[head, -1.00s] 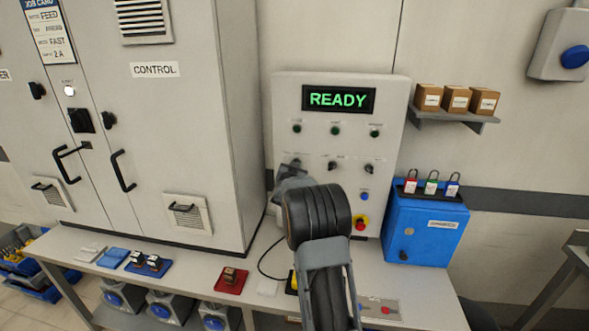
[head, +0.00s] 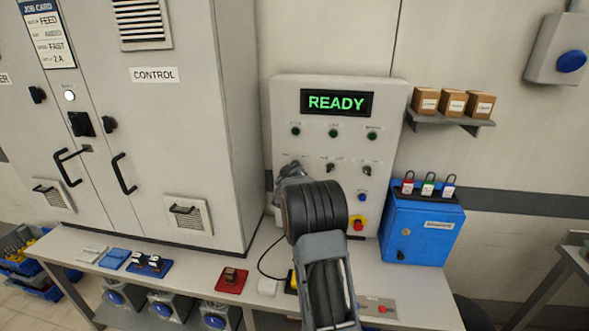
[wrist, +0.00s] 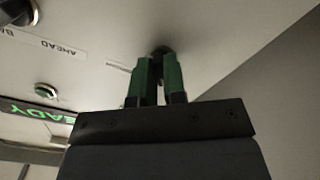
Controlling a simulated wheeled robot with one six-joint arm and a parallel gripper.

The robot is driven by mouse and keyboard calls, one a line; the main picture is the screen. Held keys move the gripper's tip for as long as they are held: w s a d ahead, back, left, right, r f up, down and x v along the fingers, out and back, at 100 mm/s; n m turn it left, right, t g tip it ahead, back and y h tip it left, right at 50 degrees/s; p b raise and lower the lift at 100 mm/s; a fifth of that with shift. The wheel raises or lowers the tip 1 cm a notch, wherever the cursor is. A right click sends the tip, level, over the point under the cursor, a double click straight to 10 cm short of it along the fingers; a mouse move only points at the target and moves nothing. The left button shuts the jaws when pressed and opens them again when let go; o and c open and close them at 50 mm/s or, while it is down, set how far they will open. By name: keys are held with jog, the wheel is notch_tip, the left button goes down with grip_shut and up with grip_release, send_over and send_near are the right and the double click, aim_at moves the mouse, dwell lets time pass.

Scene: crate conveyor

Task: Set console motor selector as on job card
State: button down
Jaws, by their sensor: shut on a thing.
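The console (head: 287,110) is an upright pale panel with a green READY display (head: 336,102). Below its green lamps is a row of selectors; the middle (head: 331,168) and right (head: 367,170) ones show. My gripper (head: 292,170) is at the left selector, which my arm mostly hides in the head view. In the wrist view my green gripper fingers (wrist: 160,75) are shut on a dark selector knob (wrist: 162,51) on the panel. I cannot read its pointer's angle. The job card (head: 47,35) is on the cabinet at upper left; it seems to read FEED, AHEAD, FAST, 2 A.
A red emergency button (head: 358,224) and a blue button (head: 362,197) sit low on the console. A grey cabinet (head: 185,100) stands close on the left. A blue box (head: 425,235) with padlocks is on the right. The bench carries small trays and a cable.

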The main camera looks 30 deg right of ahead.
jog(key=shift+n+p, duration=0.3)
jog(key=shift+n, duration=0.8)
jog(key=c, duration=1.2)
grip_release()
jog(key=b+v, duration=0.2)
jog(key=v, duration=1.2)
jog(key=shift+d+r+b, duration=0.1)
jog(key=shift+b, duration=0.3)
